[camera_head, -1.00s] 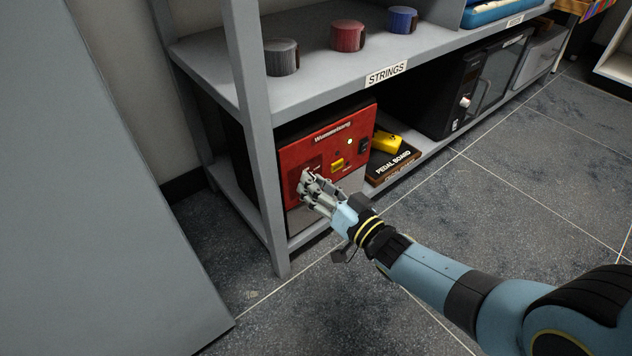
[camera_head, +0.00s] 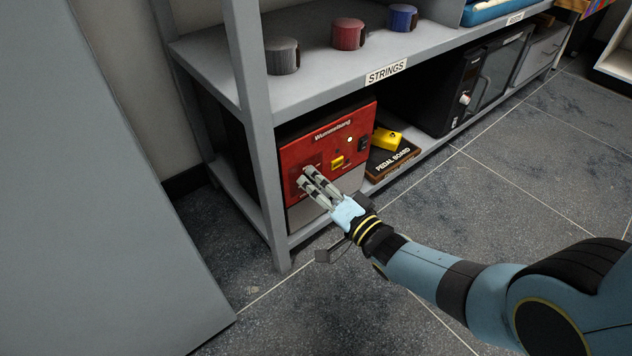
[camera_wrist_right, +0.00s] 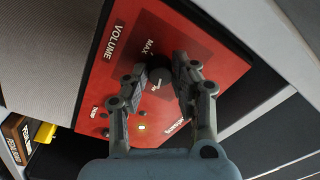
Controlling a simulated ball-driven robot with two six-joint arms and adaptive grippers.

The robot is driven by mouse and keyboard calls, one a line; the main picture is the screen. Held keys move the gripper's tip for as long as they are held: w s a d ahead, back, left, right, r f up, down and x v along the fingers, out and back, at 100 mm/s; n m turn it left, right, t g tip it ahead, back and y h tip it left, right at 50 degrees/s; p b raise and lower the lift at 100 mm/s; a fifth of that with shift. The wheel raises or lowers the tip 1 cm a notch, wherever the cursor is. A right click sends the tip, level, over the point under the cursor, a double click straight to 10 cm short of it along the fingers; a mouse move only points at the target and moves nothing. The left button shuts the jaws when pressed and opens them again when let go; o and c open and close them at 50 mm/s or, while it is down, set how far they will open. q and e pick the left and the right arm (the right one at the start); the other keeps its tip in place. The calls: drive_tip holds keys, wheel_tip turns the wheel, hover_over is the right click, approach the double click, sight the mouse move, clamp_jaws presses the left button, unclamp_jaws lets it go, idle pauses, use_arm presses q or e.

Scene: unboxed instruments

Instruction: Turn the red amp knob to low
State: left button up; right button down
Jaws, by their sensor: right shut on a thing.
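The red amp (camera_head: 318,137) stands on the lower shelf, its red front facing out. My right gripper (camera_head: 305,176) reaches its lower left face. In the right wrist view, the gripper (camera_wrist_right: 165,72) has its two fingers on either side of a dark round knob (camera_wrist_right: 157,79) with a pale mark, and is shut on it. The words VOLUME and MAX are printed beside the knob. In the head view the fingers mostly hide the knob. My left gripper is not in view.
A yellow control (camera_head: 337,162), a black switch (camera_head: 363,145) and a lit lamp (camera_head: 350,139) are on the amp front. A shelf post (camera_head: 254,130) stands left of it. A yellow pedal (camera_head: 387,139) and a pedal board box (camera_head: 392,158) lie to the right. The floor in front is clear.

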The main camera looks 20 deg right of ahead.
drive_tip(key=shift+f, duration=0.1)
idle(0.3)
drive_tip(key=c, duration=1.1)
unclamp_jaws()
drive_tip(key=shift+o, duration=0.2)
drive_tip(key=v, duration=1.2)
